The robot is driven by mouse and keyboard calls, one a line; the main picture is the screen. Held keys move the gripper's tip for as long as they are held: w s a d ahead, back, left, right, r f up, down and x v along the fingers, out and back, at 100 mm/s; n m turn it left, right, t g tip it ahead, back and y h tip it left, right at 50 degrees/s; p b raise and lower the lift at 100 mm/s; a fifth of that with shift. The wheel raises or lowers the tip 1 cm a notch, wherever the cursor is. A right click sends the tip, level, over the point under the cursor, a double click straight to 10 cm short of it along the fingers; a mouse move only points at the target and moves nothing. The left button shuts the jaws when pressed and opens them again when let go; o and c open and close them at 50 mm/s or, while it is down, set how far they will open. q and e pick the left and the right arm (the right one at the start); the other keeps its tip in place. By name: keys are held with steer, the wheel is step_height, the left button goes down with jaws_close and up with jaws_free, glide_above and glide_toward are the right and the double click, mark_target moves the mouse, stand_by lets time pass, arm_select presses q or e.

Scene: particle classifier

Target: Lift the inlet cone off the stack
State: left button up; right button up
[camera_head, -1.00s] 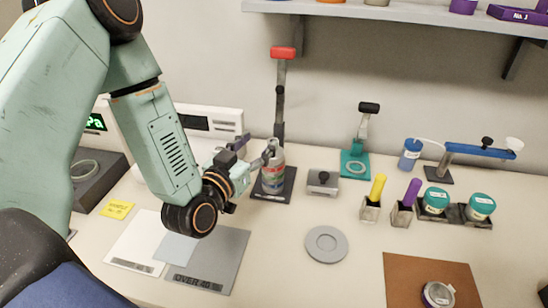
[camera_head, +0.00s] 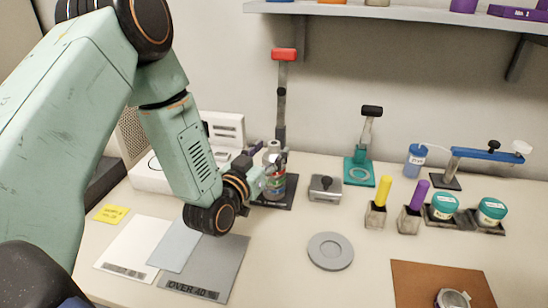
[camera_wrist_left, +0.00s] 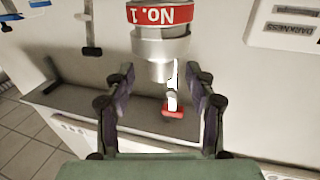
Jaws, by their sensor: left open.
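The stack (camera_head: 276,185) stands upright on a dark base under a red-handled clamp post. The inlet cone (camera_head: 273,147) is its grey metal top piece, partly hidden by my gripper in the head view. In the left wrist view the picture is upside down: the metal cone (camera_wrist_left: 158,66) shows at top centre beside a red band marked No. 1. My left gripper (camera_head: 262,167) is open at the upper part of the stack. In the wrist view its two fingers (camera_wrist_left: 163,80) lie apart on either side of the cone, with visible gaps. My right gripper is out of view.
The red clamp handle (camera_head: 284,54) rises behind the stack. A grey metal block (camera_head: 325,188) stands close to its right. A white instrument (camera_head: 224,128) is behind my arm.

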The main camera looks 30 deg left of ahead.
mark_target(271, 151)
arm_select(q)
steer(key=w, duration=0.3)
steer(key=shift+w+a+f, duration=0.1)
steer(key=shift+f, duration=0.25)
steer(key=shift+s+r, duration=0.3)
steer(key=shift+s, duration=0.05)
steer(key=shift+c, duration=0.4)
steer(key=shift+w+f, duration=0.25)
steer(key=shift+w, duration=0.05)
steer(key=c, duration=0.4)
steer(key=shift+s+r, duration=0.2)
steer(key=c, duration=0.5)
steer(key=shift+c, duration=0.7)
steer(key=shift+w+f, duration=0.15)
jaws_close()
